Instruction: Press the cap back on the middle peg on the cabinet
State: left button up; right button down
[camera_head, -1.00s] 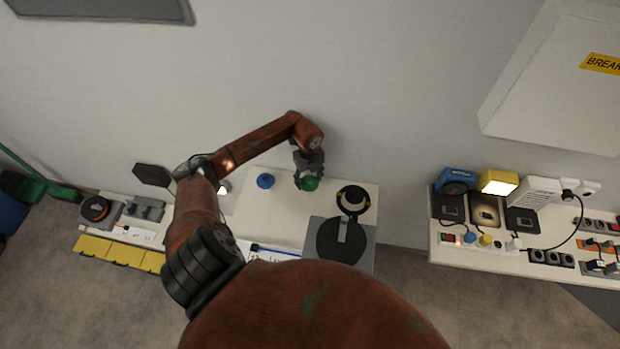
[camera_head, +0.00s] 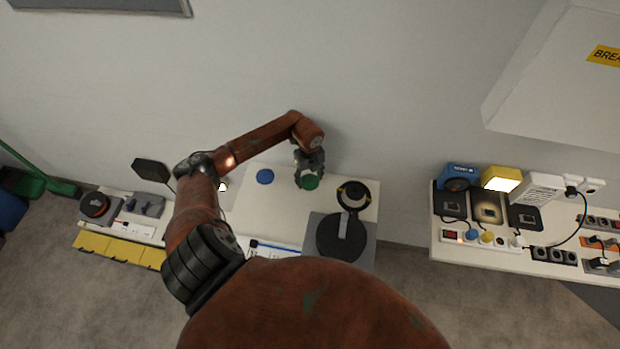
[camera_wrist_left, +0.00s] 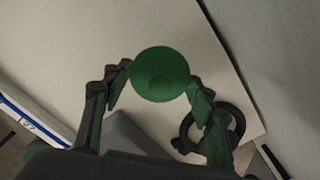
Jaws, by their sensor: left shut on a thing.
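The green round cap (camera_head: 310,182) is at the fingertips of my left gripper (camera_head: 309,172), over the white cabinet top (camera_head: 330,212). In the left wrist view the cap (camera_wrist_left: 160,74) sits between the two fingertips of my left gripper (camera_wrist_left: 160,85), which is shut on it. A blue round cap (camera_head: 265,177) is on the cabinet top to the left of the green one. The middle peg cannot be made out; whatever is under the green cap is hidden. I cannot tell whether the cap touches a peg. My right gripper is not in view.
A black ring-shaped device (camera_head: 353,196) stands close to the right of the gripper, with a grey box bearing a black disc (camera_head: 330,238) in front. The wall is close behind. A second table (camera_head: 445,246) with sockets and lamps stands right, across a gap.

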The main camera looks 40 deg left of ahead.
pick_arm(q)
jog(key=shift+f+b, duration=0.4)
jog(key=shift+f, duration=0.35)
jog(key=o, duration=1.1)
jog(key=shift+c, duration=0.2)
jog(key=o, duration=0.7)
jog(key=shift+o, duration=0.2)
